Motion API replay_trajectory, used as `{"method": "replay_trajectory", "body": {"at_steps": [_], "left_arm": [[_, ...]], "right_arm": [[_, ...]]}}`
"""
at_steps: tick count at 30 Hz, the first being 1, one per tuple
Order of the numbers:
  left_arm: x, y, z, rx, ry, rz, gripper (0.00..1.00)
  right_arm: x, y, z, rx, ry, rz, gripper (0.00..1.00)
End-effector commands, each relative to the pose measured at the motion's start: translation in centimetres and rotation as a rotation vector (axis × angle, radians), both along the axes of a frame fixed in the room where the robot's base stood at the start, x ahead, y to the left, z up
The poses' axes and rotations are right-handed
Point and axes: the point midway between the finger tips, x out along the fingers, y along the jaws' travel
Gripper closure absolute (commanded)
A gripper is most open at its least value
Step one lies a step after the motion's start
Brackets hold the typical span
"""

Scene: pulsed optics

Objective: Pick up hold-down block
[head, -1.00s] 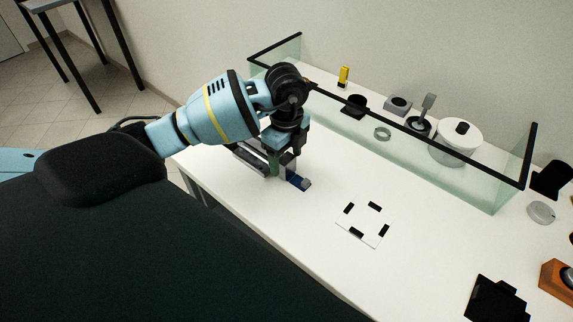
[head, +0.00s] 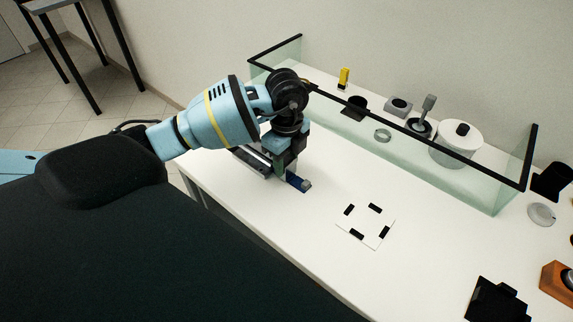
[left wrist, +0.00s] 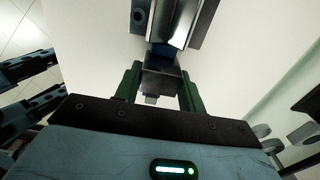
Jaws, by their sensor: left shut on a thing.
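My left gripper (head: 288,172) is low over the left part of the white table and points down. In the left wrist view its two green fingers (left wrist: 160,88) are shut on a small grey metal block (left wrist: 160,76), which I take to be the hold-down block. A blue piece with a grey end (head: 299,182) shows just right of the fingers in the head view. The fingers and wrist hide most of the held block there, and I cannot tell whether it is clear of what lies beneath. My right gripper is not in view.
A long metal rail (head: 252,160) lies beside the gripper. A white square plate with black pads (head: 365,226) lies to the right. Behind stands a clear screen with a black top rail (head: 420,135). Bare table (head: 280,215) lies in front.

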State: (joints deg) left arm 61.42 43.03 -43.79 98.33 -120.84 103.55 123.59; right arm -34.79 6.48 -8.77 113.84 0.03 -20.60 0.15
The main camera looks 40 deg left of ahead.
Motion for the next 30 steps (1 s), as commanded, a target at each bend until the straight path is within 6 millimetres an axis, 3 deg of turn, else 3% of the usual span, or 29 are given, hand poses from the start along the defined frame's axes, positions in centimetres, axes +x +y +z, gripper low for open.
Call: {"method": "replay_trajectory", "body": {"at_steps": [7,13,30], "left_arm": [[0.1,0.0,1.1,-0.001,-0.006,0.0,1.0],[0.1,0.0,4.1,-0.001,-0.008,0.0,1.0],[-11.0,-5.5,4.8,-0.001,-0.003,-0.005,1.0]], "right_arm": [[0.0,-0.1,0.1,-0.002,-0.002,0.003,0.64],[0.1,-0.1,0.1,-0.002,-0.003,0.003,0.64],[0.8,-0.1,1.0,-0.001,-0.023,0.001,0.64]]}}
